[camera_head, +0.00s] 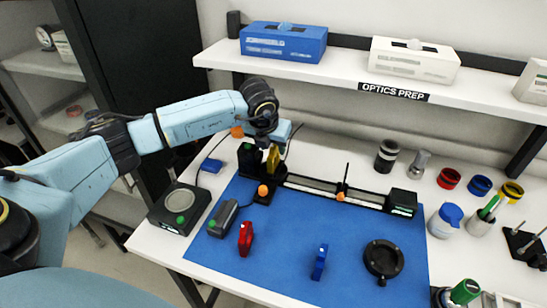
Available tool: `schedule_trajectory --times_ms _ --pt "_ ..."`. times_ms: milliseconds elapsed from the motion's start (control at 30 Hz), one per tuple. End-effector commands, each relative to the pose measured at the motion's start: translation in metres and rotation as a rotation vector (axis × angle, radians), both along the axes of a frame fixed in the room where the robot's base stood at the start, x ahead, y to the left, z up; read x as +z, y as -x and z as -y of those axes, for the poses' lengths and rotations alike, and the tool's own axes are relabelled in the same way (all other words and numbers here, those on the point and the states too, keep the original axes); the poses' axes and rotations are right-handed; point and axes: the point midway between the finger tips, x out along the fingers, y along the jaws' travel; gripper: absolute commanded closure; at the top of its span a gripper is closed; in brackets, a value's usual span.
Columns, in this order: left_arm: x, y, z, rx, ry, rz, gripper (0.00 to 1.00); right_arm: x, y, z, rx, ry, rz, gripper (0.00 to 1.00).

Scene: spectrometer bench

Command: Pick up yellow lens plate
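The yellow lens plate (273,159) stands upright near the left end of the black rail (318,189), beside dark holder parts. My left gripper (271,147) reaches down from the left and is right above the plate, at its top edge. Its fingertips are mostly hidden by the wrist and blend with the dark parts, so I cannot tell whether they grip the plate. A red plate (245,239) and a blue plate (319,262) stand apart on the blue mat (283,266). My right gripper is out of view.
A black ring (383,260) lies on the mat's right side. A black box (180,208) with a round pan and a grey device (222,219) are at the left. Cups and coloured rings (480,186) stand at the right. A shelf (350,71) with boxes overhangs the back.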

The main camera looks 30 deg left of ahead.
Motion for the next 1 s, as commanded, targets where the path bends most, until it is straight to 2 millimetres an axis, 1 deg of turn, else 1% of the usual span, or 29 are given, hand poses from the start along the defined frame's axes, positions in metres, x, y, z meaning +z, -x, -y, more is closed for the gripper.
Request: schedule_trajectory --times_ms 100,200,300,500,800,1000 --pt "-0.016 -0.008 0.001 0.0 -0.001 -0.002 0.6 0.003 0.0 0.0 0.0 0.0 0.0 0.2" --pt "-0.026 -0.011 0.0 0.001 0.001 -0.002 0.6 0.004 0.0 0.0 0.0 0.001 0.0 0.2" --pt "-0.03 -0.013 0.0 0.0 0.0 -0.001 0.6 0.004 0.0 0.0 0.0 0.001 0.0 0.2" --pt "-0.03 -0.013 0.0 -0.001 0.0 0.0 0.6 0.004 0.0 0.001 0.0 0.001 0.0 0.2" --pt "-0.029 -0.013 0.0 -0.001 0.0 0.0 0.99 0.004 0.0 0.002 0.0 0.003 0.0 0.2" --pt "-0.029 -0.013 0.0 -0.001 0.0 0.001 1.0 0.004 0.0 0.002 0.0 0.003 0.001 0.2"
